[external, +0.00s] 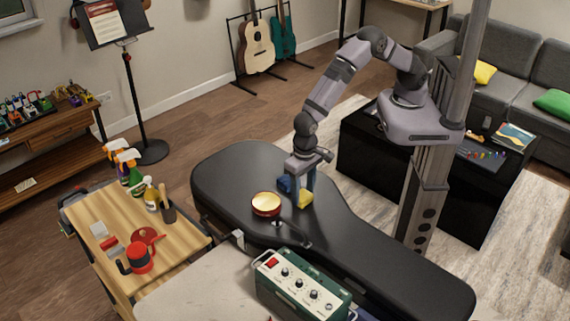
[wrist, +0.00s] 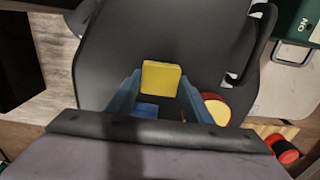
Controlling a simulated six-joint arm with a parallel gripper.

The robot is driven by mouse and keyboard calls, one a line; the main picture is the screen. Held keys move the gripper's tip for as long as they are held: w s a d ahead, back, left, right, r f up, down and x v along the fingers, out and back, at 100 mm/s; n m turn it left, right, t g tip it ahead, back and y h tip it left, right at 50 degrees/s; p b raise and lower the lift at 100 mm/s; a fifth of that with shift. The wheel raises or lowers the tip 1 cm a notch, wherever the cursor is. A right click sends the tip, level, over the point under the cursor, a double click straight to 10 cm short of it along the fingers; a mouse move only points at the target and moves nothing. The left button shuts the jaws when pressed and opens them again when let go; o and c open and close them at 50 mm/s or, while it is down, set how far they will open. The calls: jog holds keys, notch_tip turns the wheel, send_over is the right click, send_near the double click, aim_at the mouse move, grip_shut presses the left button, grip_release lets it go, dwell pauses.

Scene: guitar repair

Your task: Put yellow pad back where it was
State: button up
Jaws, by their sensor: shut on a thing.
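The yellow pad (external: 305,199) is low over the black guitar case (external: 370,240), near its middle. In the wrist view the yellow pad (wrist: 160,78) sits between my two fingertips. My gripper (wrist: 160,80) is shut on it, pointing down; my gripper (external: 302,190) also shows in the external view. I cannot tell whether the pad touches the case. A blue pad (external: 284,184) is just left of my gripper; part of the blue pad (wrist: 145,110) shows between my fingers in the wrist view.
A round red and yellow tin (external: 266,204) stands on the case, left of my gripper. A green box with knobs (external: 302,289) is in front. A wooden cart (external: 110,212) with bottles is at left. The case's upper left surface is clear.

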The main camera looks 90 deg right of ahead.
aim_at(303, 195)
jog(key=shift+f, duration=0.2)
jog(key=o, duration=1.1)
jog(key=shift+r, duration=0.15)
notch_tip(303, 195, up, 12)
jog(key=b, duration=0.4)
jog(key=shift+r, duration=0.1)
